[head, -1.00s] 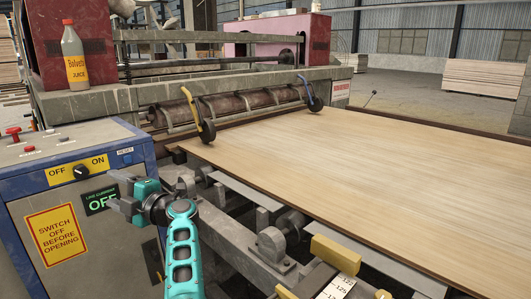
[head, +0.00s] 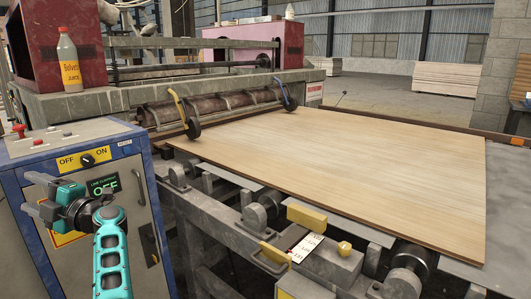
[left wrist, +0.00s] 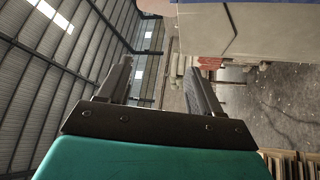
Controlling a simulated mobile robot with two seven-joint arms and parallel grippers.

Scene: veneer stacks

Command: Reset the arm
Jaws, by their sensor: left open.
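My left arm is teal and comes in from the bottom left in the head view. Its gripper (head: 36,194) is open and empty, in front of the blue and grey control cabinet (head: 133,215). In the left wrist view the two dark fingers (left wrist: 158,85) stand apart with nothing between them. The gripper hides part of the cabinet's yellow warning sign. The knob (head: 87,160) sits between the words OFF and ON. My right gripper is not in view.
A large veneer sheet (head: 350,175) lies on the machine bed right of the cabinet. A roller (head: 215,108) runs behind it. A juice bottle (head: 69,62) stands on the machine's ledge.

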